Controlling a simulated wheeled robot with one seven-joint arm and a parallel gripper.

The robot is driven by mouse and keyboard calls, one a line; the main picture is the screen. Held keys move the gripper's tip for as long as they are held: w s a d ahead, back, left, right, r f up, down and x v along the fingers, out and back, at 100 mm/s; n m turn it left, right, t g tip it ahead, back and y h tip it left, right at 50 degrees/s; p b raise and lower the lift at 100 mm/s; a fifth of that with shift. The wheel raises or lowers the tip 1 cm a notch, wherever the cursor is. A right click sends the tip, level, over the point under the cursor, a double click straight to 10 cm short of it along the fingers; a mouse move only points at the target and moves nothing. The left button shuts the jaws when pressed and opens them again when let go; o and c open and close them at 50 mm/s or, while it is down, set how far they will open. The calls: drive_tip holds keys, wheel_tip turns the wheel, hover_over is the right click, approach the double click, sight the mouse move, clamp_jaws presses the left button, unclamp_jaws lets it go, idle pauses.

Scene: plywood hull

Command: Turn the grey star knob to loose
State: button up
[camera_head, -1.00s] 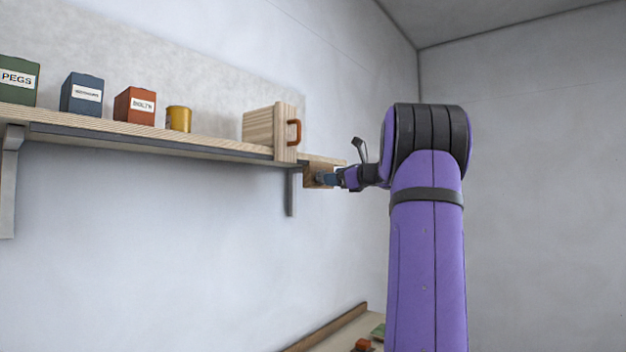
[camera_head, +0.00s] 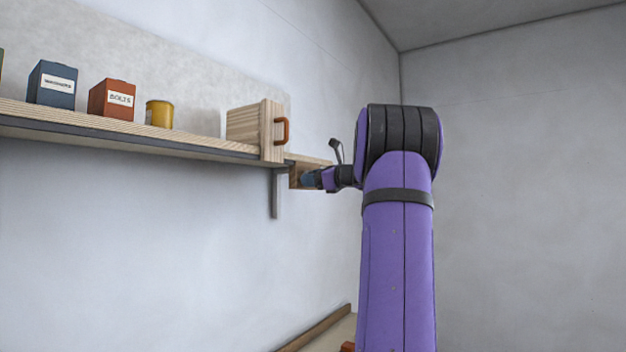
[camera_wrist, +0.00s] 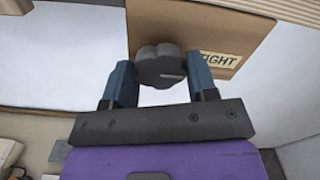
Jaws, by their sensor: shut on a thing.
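The grey star knob (camera_wrist: 160,66) shows in the wrist view, mounted on the front of a brown wooden block (camera_wrist: 190,25). A label on the block (camera_wrist: 215,59) is partly hidden and its visible letters read "IGHT". My gripper (camera_wrist: 162,78) has its two blue fingers on either side of the knob and is shut on it. In the head view my gripper (camera_head: 310,179) reaches left to the block (camera_head: 295,174) under the shelf end. The knob itself is hidden there.
A wooden shelf (camera_head: 130,136) runs along the left wall. On it stand a blue box (camera_head: 52,86), a red "BOLTS" box (camera_head: 112,99), a yellow tin (camera_head: 159,114) and a wooden box with an orange handle (camera_head: 282,131). A metal bracket (camera_head: 275,195) hangs below.

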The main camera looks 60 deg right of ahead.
drive_tip(key=shift+n, duration=0.3)
drive_tip(key=shift+f+n, duration=0.15)
drive_tip(key=shift+n, duration=8.45)
drive_tip(key=o, duration=0.5)
drive_tip(key=shift+o, duration=0.2)
drive_tip(key=shift+s, duration=0.1)
drive_tip(key=s, duration=1)
drive_tip(key=shift+s, duration=0.35)
